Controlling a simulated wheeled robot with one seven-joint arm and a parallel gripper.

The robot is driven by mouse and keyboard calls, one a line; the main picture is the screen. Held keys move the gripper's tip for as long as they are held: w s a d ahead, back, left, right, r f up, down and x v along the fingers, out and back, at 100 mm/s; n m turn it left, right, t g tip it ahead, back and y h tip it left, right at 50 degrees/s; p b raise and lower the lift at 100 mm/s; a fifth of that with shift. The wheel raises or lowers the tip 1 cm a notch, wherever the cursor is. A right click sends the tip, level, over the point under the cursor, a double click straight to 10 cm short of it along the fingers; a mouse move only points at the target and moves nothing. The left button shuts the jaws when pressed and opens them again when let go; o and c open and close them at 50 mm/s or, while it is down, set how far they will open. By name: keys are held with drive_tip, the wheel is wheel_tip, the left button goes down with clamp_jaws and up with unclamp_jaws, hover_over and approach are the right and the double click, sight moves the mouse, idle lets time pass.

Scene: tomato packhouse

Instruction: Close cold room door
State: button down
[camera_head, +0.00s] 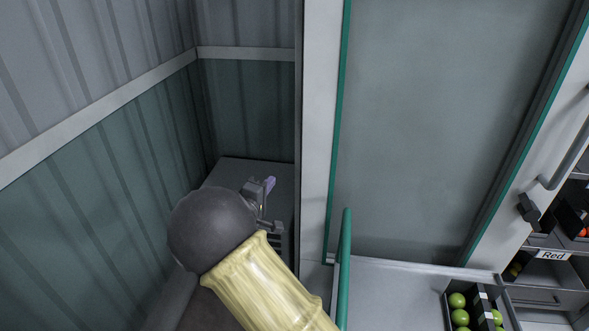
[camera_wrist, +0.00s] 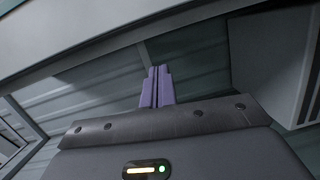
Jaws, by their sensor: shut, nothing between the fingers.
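A tall pale panel with green edging (camera_head: 440,120) fills the right half of the head view. A white strip with a grey bar handle (camera_head: 566,150) slants along its right side. I take this handled part for the cold room door, but cannot tell how far it stands open. My gripper (camera_head: 269,187) is left of the white upright post (camera_head: 318,120), low in the corner, partly hidden behind my dark round wrist joint. In the wrist view its purple fingers (camera_wrist: 157,84) are together and empty, pointing at ribbed wall. No contact with a door shows.
Ribbed grey and green walls (camera_head: 110,160) close in on the left. A pale counter (camera_head: 400,290) with a green-edged side lies lower right. A dark crate of green tomatoes (camera_head: 449,311) and a shelf with a "Red" label (camera_head: 553,255) stand at the right.

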drive_tip(key=shift+s+a+r+t+h, duration=0.3)
drive_tip(key=shift+s+a+h, duration=0.1)
drive_tip(key=shift+a, duration=0.2)
drive_tip(key=shift+w+d+f, duration=0.1)
drive_tip(key=w+d+p, duration=0.2)
drive_tip(key=w+d, duration=0.6)
drive_tip(key=shift+p, duration=0.35)
